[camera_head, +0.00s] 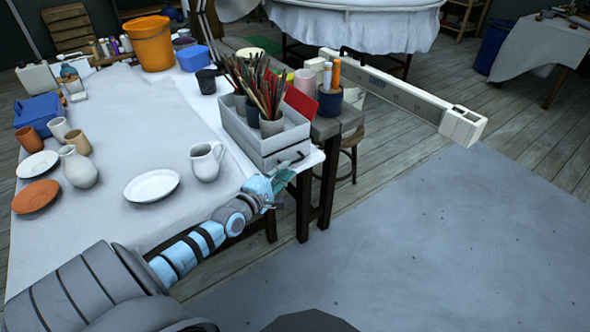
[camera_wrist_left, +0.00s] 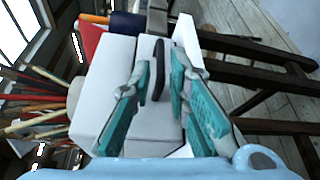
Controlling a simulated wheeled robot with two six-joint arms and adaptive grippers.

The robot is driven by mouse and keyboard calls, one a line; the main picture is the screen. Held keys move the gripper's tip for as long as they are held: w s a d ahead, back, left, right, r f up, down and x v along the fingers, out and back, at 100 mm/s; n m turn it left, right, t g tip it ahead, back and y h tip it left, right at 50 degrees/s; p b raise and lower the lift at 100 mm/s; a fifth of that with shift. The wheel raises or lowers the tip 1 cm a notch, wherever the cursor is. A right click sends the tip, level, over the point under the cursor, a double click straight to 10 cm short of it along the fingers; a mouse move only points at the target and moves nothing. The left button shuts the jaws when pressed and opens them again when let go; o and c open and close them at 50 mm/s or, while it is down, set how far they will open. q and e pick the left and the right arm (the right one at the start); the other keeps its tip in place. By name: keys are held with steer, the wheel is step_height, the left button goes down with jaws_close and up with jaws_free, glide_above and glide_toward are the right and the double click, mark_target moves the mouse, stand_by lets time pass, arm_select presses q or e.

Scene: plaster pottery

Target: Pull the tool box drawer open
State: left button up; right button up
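The tool box (camera_head: 240,131) is a pale grey box at the right end of the cloth-covered table, filled with brushes and cups. Its drawer front carries a dark handle (camera_head: 297,157), which also shows in the left wrist view (camera_wrist_left: 158,69). The drawer looks closed. My left gripper (camera_head: 288,176) is just in front of the drawer. In the left wrist view, its teal fingers (camera_wrist_left: 158,85) are spread, one on each side of the handle, with a gap to it. Whether the fingertips reach past the handle is unclear. My right gripper is not in view.
A white pitcher (camera_head: 206,162) and a white plate (camera_head: 151,186) stand on the table left of the box. A dark wooden stool (camera_head: 346,148) is behind the table's right end. The floor at the right is clear.

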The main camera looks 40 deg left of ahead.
mark_target(295, 161)
arm_select(q)
steer(key=w+b, duration=0.2)
steer(key=w, duration=0.1)
steer(key=w+b, duration=0.1)
steer(key=w, duration=0.1)
steer(key=shift+w+a+f, duration=0.1)
steer(key=shift+a+f, duration=0.1)
steer(key=shift+f, duration=0.2)
steer(key=shift+w+r, duration=0.1)
steer(key=shift+w, duration=0.05)
steer(key=shift+c, duration=0.3)
jaws_close()
